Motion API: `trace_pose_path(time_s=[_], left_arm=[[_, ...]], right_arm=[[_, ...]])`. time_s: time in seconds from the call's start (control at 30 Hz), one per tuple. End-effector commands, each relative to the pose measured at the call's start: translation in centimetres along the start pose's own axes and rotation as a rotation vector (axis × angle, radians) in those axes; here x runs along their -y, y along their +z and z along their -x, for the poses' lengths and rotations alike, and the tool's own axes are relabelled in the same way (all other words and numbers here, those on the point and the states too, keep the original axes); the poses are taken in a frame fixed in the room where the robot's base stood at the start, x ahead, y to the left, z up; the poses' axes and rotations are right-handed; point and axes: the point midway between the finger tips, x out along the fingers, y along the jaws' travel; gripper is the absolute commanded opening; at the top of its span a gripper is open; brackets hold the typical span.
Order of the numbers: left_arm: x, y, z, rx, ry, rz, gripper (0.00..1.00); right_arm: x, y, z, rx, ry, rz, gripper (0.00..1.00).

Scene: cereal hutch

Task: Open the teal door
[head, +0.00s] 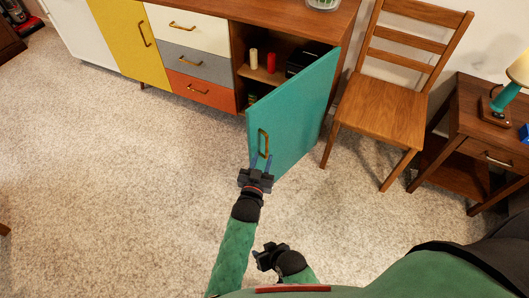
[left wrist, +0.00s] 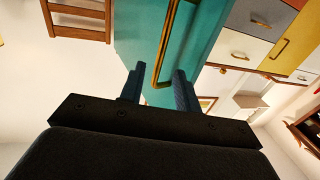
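The teal door (head: 292,115) of the wooden sideboard stands well open, swung out from the cabinet, and the compartment behind it shows. Its brass handle (head: 264,143) is near the door's free edge. My left gripper (head: 261,162) is at the lower end of this handle. In the left wrist view the handle (left wrist: 163,50) runs between the two separated fingers of the left gripper (left wrist: 159,72), with gaps visible beside it.
A wooden chair (head: 380,108) stands close to the right of the door. A side table (head: 480,130) is farther right. Carpet to the left is clear.

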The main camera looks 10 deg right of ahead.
Motion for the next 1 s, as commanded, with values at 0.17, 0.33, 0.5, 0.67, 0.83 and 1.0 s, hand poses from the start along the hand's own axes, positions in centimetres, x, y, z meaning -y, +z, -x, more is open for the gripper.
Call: trace_pose_path(time_s=[0.17,0.33,0.5,0.67,0.83,1.0], left_arm=[[0.0,0.0,1.5,0.0,0.0,0.0,0.33],[0.0,-0.1,1.8,-0.001,0.0,-0.001,0.33],[0.0,-0.1,1.8,-0.001,0.0,0.0,0.31],[0.4,0.9,2.3,0.043,-0.006,0.011,0.0],[1.9,5.1,5.2,0.239,-0.027,0.065,0.0],[3.1,9.5,9.4,0.445,-0.038,0.124,0.0]], right_arm=[[-0.1,0.7,-0.6,0.005,0.001,0.0,0.36],[-0.2,0.8,-0.7,0.005,0.002,0.0,0.36],[-0.2,0.5,-0.6,0.0,0.002,0.0,0.36],[-0.3,0.2,-0.5,-0.005,0.003,0.002,0.36],[-0.2,0.3,-0.5,-0.003,0.002,0.001,0.36],[-0.2,0.4,-0.5,-0.002,0.002,0.0,0.36]])
